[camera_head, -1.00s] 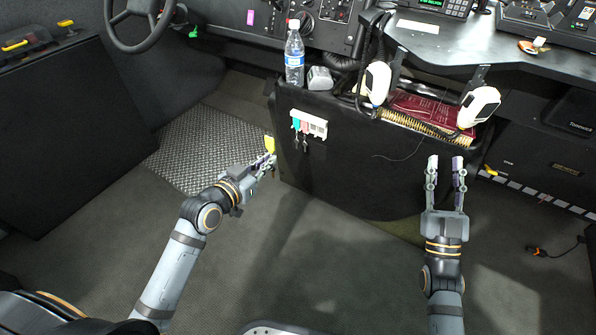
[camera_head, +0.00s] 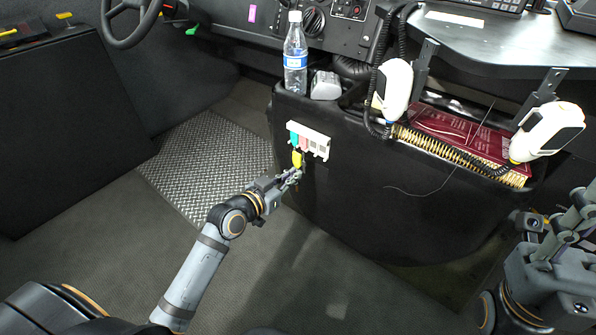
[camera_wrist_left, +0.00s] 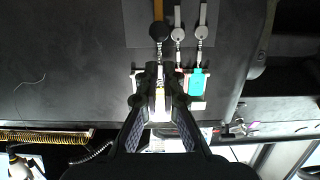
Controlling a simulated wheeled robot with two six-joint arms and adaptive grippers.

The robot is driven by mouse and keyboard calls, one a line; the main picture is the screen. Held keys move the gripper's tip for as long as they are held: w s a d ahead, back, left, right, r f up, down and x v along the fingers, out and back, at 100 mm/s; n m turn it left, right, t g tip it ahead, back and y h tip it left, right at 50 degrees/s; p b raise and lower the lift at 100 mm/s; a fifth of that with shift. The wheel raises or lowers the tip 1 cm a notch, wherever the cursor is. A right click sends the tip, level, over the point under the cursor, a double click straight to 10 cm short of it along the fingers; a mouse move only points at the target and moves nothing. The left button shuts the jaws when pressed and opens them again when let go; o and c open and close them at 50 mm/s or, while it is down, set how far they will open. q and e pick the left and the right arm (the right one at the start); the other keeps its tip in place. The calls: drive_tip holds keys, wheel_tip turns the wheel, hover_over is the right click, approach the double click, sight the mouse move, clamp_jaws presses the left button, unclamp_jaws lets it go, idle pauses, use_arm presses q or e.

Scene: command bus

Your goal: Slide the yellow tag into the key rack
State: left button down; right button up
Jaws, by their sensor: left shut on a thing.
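The white key rack (camera_head: 316,143) is on the dark console's front. A teal tag (camera_head: 294,138) hangs at its left, also seen in the left wrist view (camera_wrist_left: 196,80). The yellow tag (camera_head: 297,159) is upright in front of the rack's lower left part. My left gripper (camera_head: 294,176) is shut on the yellow tag's lower part, below the rack. In the left wrist view my left fingers (camera_wrist_left: 160,85) overlap the rack (camera_wrist_left: 198,106). Whether the tag is inside a slot cannot be told. My right gripper (camera_head: 575,212) is open, empty and partly cut off at the right edge.
A water bottle (camera_head: 295,55) and a grey block (camera_head: 325,86) stand on the console top above the rack. White handsets (camera_head: 396,85) with coiled cords and a red book (camera_head: 455,134) are to the right. The floor left of the console is free.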

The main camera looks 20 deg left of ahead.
sight(313, 158)
use_arm(q)
drive_tip(key=x, duration=0.2)
drive_tip(key=b+x, duration=0.1)
drive_tip(key=shift+w+d+r, duration=0.15)
drive_tip(key=shift+w+r, duration=0.15)
drive_tip(key=shift+w, duration=0.1)
drive_tip(key=shift+w+d, duration=0.15)
drive_tip(key=shift+w, duration=0.25)
idle(0.4)
idle(0.4)
drive_tip(key=shift+w, duration=0.1)
idle(0.4)
drive_tip(key=shift+w+d, duration=0.2)
drive_tip(key=shift+w, duration=0.15)
drive_tip(key=shift+w, duration=0.1)
idle(0.3)
drive_tip(key=shift+w+d, duration=0.1)
drive_tip(key=shift+w, duration=0.2)
